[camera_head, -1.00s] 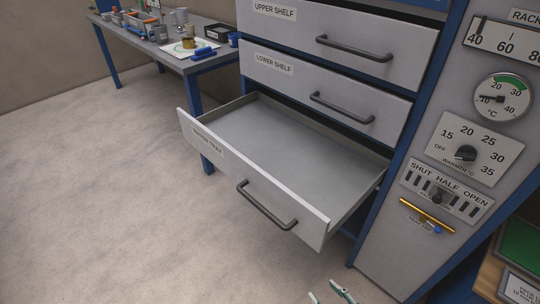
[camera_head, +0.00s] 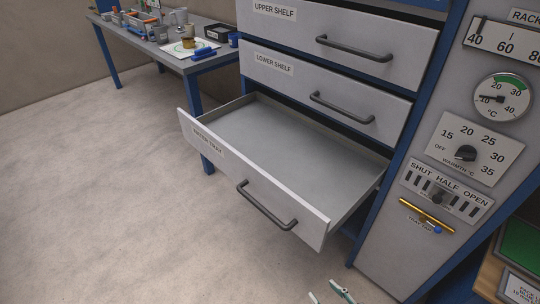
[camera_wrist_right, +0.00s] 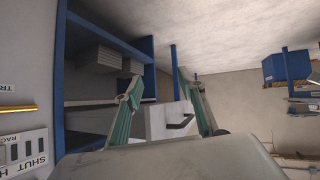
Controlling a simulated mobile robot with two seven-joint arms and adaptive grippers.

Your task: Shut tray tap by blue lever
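The tray tap is a brass-yellow pipe (camera_head: 427,215) low on the grey panel at the right, under the SHUT/HALF/OPEN plate. Its small blue lever (camera_head: 437,230) shows just below the pipe; its exact setting is too small to tell. The yellow pipe also shows at the left edge of the right wrist view (camera_wrist_right: 18,109). My right gripper (camera_head: 330,293) shows only its fingertips at the bottom edge, below and left of the tap and well apart from it. In the right wrist view its fingers (camera_wrist_right: 164,102) stand apart with nothing between them. My left gripper is out of view.
The water tray drawer (camera_head: 265,205) is pulled out and looks empty, left of the tap. A SHUT/HALF/OPEN slider plate (camera_head: 447,191) and warmth dial (camera_head: 466,153) sit above the tap. A wooden-edged box (camera_head: 490,277) stands at lower right. The floor in front is clear.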

